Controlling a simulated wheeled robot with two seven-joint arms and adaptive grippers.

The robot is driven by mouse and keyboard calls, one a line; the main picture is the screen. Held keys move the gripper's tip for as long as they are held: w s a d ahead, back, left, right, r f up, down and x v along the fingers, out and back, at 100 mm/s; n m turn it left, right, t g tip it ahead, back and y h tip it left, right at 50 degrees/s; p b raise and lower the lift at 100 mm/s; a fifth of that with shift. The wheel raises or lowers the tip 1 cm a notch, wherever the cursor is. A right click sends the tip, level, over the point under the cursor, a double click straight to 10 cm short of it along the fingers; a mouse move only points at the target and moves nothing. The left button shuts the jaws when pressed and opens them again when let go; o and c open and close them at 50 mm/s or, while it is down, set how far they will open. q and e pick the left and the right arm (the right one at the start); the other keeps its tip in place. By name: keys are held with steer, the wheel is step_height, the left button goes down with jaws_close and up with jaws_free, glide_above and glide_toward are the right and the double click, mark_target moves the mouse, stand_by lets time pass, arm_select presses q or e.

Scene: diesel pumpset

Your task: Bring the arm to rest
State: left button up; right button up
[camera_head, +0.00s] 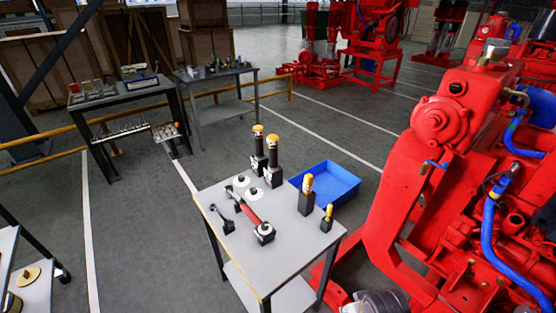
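On the table are two dark cylinders with yellow-orange tops (258,145), pale round discs (252,194), a red-handled tool (252,217), a small black tool (222,220), and two yellow-topped items in dark holders (306,197).
A blue bin (333,178) sits behind the grey table, close to the pumpset. Two benches with small parts (125,92) stand at the back left by a yellow rail (40,137). Another table edge (35,290) shows at lower left. The floor between is clear.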

steer(key=s+d+f+g, duration=0.1)
steer(key=s+f, duration=0.2)
steer(key=f, duration=1.2)
steer(key=s+d+f, duration=0.1)
steer(key=s+f, duration=0.1)
steer(key=f, duration=1.2)
arm_select(q)
steer(key=shift+s, duration=0.15)
arm_select(e)
steer(key=s+d+f, duration=0.3)
steer(key=s+f, duration=0.5)
steer(key=s, duration=0.2)
steer(key=s+d+f+g, duration=0.1)
steer(key=s+d+f, duration=0.2)
steer(key=s+f, duration=0.6)
steer(key=shift+s+n+h, duration=0.3)
steer(key=shift+s, duration=0.1)
